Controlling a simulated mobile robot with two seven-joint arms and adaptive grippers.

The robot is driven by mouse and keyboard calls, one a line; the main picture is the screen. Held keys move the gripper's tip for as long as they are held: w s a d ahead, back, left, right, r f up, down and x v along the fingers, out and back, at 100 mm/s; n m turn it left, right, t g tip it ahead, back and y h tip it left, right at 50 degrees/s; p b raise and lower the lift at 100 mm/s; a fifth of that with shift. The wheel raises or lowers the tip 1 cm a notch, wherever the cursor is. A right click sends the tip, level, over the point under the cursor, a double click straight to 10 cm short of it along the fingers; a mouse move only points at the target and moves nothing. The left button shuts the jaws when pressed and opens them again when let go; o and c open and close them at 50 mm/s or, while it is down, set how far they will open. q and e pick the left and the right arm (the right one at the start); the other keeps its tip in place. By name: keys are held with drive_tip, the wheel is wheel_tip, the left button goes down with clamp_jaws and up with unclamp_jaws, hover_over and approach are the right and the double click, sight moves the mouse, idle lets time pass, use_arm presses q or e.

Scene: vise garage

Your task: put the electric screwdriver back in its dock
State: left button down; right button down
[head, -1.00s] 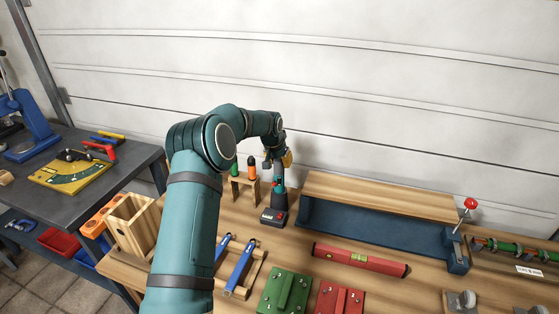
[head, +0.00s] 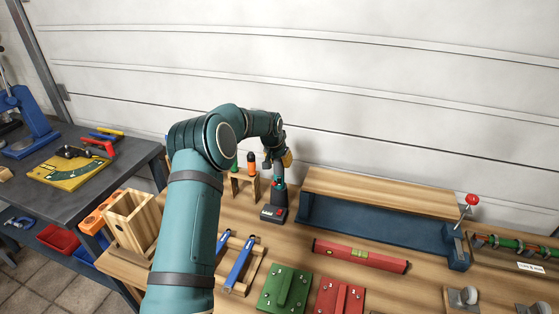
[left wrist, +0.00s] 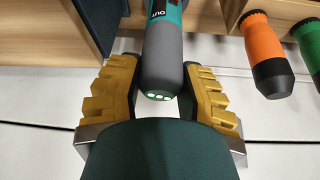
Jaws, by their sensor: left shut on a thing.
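The electric screwdriver (head: 279,184), teal and dark grey, stands upright at the back of the bench. In the left wrist view its grey end with small green lights (left wrist: 160,70) lies between the yellow-padded fingers. My left gripper (head: 277,158) is shut on the screwdriver from above in the head view. My right gripper is not in view.
A wooden rack with orange-handled (head: 251,165) and green-handled tools stands just left of the screwdriver. A blue metal bender (head: 370,228) is close on its right. A red level (head: 360,256), blue-handled tools (head: 239,262) and green and red blocks lie in front.

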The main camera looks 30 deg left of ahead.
use_arm(q)
drive_tip(key=shift+f, duration=0.4)
idle(0.4)
drive_tip(key=shift+c, duration=0.8)
unclamp_jaws()
drive_tip(key=shift+r+p, duration=1.75)
drive_tip(key=shift+r, duration=1.8)
